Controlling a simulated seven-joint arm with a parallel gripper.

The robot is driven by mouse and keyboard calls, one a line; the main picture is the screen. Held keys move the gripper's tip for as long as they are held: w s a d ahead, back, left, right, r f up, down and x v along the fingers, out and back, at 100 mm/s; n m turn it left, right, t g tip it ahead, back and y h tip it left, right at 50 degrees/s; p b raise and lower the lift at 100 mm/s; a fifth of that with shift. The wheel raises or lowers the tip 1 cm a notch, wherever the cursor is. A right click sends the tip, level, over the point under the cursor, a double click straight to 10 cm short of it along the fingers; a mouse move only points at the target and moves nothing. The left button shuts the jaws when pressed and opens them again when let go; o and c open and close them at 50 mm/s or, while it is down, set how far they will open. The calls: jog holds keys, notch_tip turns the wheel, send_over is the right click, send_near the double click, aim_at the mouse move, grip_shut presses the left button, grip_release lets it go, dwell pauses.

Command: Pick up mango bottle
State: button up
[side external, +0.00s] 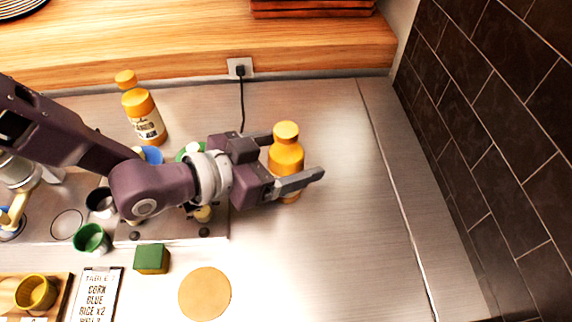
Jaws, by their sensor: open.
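An orange-yellow bottle (286,156) with a yellow cap stands upright on the steel counter, right of the middle. No label shows on it, and its lower part is partly hidden by a finger. My gripper (300,157) is open, with its fingers pointing right. One finger is behind the bottle and one in front, so the bottle is between them; I cannot tell whether either touches it. A second orange bottle (146,117) with a yellow cap and a printed label stands at the back left. I cannot read which of the two is mango.
A green block (152,259), a round tan disc (205,293), a green cup (92,239) and a yellow cup (36,292) sit toward the front left. A black cable hangs from a wall socket (240,67). The counter (350,240) is clear to the right, up to the dark tiled wall.

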jog(key=shift+x, duration=0.9)
grip_shut()
jog(key=shift+r, duration=0.1)
